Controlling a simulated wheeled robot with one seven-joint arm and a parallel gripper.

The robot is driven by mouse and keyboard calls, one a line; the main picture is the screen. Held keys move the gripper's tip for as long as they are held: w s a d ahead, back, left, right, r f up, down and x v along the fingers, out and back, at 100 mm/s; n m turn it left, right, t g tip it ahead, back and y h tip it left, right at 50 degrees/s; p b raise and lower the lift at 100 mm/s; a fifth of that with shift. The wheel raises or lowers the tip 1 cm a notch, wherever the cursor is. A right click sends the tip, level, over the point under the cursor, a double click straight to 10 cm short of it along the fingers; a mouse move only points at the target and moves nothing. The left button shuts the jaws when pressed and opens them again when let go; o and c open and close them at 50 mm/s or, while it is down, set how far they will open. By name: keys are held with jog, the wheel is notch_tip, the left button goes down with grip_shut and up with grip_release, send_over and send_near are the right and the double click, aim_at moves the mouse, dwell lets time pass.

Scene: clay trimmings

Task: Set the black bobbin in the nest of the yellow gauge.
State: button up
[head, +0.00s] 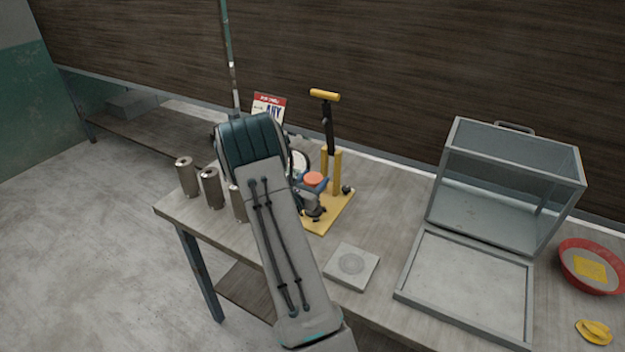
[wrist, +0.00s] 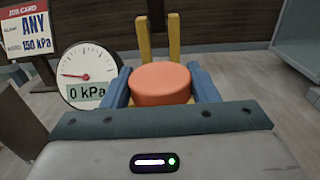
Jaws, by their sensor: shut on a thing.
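The yellow stand (head: 335,208) on the bench has a yellow base, two uprights and a lever with a yellow grip (head: 325,95). My gripper (head: 313,184) is over its base. Its blue fingers are shut on a round orange-topped thing (wrist: 160,83), seen between them in the wrist view. Dark parts (head: 316,211) show just below the fingers; I cannot tell whether they belong to the held thing or the stand. I cannot pick out a black bobbin for certain. My arm hides part of the stand, and the nest is not clearly visible.
A dial (wrist: 88,75) reading 0 kPa and a job card (wrist: 25,30) stand behind at left. Metal cylinders (head: 187,177) line the bench's left side. A grey block (head: 351,267) lies in front. An open clear-sided box (head: 500,190) and a red bowl (head: 567,272) are at right.

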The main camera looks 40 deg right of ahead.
jog(key=shift+f, duration=0.15)
jog(key=o, duration=1.4)
